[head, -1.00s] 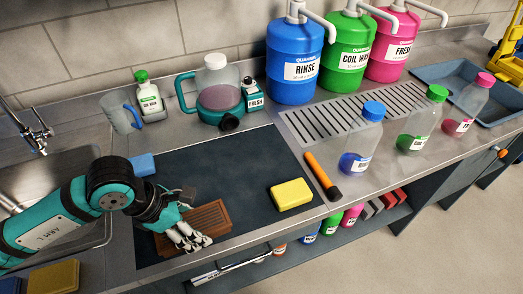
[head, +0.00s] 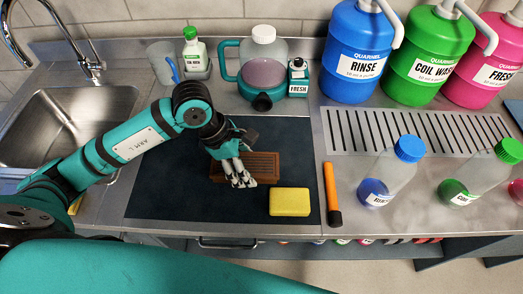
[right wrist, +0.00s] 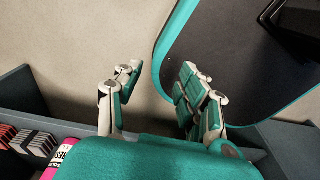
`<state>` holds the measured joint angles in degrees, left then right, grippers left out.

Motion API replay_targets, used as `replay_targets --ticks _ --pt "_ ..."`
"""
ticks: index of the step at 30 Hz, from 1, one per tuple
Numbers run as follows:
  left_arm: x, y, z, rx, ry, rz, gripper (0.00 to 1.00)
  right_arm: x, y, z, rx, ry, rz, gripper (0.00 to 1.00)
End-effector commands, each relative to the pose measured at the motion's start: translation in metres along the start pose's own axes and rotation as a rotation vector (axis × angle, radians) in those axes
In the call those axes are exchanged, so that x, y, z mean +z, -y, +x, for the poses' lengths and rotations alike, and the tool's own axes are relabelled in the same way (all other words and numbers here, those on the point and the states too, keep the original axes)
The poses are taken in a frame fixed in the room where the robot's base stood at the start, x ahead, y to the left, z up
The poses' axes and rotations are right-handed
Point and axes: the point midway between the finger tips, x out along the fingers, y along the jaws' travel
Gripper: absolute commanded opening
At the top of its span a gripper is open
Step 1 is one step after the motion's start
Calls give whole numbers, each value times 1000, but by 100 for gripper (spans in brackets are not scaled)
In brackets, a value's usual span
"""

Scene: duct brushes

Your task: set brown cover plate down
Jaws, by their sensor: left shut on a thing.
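The brown cover plate (head: 264,163), a slatted rectangle, is over the dark mat (head: 165,200) in the head view, just behind the yellow sponge (head: 290,202). My left gripper (head: 241,178) is shut on the plate, its fingers covering the plate's middle. I cannot tell whether the plate touches the mat or hangs slightly above it. My right gripper (right wrist: 158,82) shows in the right wrist view, with its fingers apart and nothing between them.
An orange-handled tool (head: 331,190) lies right of the mat. A jug (head: 262,65) and small bottles stand behind it, a sink (head: 75,120) is left. Blue (head: 390,175) and green-capped bottles stand right. The mat's front left is clear.

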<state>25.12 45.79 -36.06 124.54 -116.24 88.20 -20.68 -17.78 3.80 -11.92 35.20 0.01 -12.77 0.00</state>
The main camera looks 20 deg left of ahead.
Motion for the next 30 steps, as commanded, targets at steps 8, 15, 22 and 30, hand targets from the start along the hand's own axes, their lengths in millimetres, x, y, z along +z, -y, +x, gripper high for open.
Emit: replay_targets --ticks 8,15,22,30 --pt "28 -47 14 0 1 -1 25 -12 -14 -19 17 -17 2 40" --pt "26 -51 27 -4 -1 -3 25 -14 -20 -25 24 -20 4 40" --pt "16 -52 50 0 0 -1 25 -14 -19 -34 24 -19 3 40" --pt "15 -52 53 1 0 0 25 -13 -16 -29 19 -17 1 40"
